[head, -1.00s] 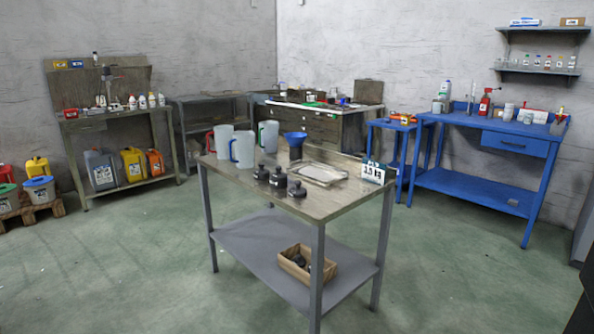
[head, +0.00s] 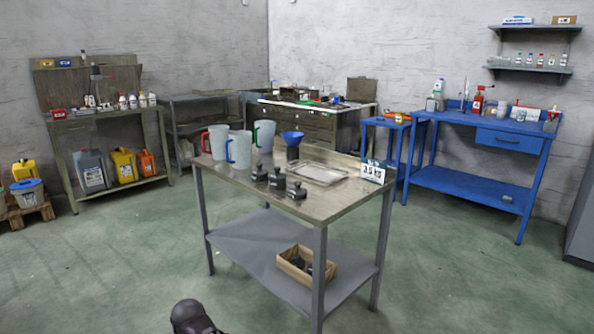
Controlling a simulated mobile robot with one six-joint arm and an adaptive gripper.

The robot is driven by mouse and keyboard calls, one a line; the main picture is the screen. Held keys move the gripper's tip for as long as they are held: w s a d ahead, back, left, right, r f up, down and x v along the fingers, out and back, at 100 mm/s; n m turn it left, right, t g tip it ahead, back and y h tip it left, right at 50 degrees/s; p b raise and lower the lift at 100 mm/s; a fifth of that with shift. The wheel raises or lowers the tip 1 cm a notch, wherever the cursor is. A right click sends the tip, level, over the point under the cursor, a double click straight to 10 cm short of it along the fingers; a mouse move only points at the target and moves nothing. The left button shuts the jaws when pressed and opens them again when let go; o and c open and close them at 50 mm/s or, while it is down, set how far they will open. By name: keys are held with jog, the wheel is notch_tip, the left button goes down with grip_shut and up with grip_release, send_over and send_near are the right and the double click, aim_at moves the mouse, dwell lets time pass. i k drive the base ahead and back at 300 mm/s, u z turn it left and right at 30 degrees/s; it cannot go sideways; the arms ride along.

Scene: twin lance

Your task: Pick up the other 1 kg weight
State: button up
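Three dark, knobbed weights stand in a slanting row on the grey-brown table in the middle of the head view: a rear one (head: 260,174), a middle one (head: 277,181) and a front one (head: 297,192). They are close together, and their markings are too small to read, so I cannot tell which are 1 kg. A dark rounded part, probably of my arm, shows at the bottom edge. My gripper's fingers are not seen.
On the table (head: 345,195) are several translucent jugs (head: 238,150), a blue funnel (head: 292,137) on a dark stand, a flat metal tray (head: 319,173) and a small sign or display (head: 373,172). The table's front right corner is bare. Green floor lies open around it.

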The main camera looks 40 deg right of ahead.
aim_at(259, 176)
jog(key=z, duration=0.9)
jog(key=k, duration=1)
jog(key=i, duration=0.9)
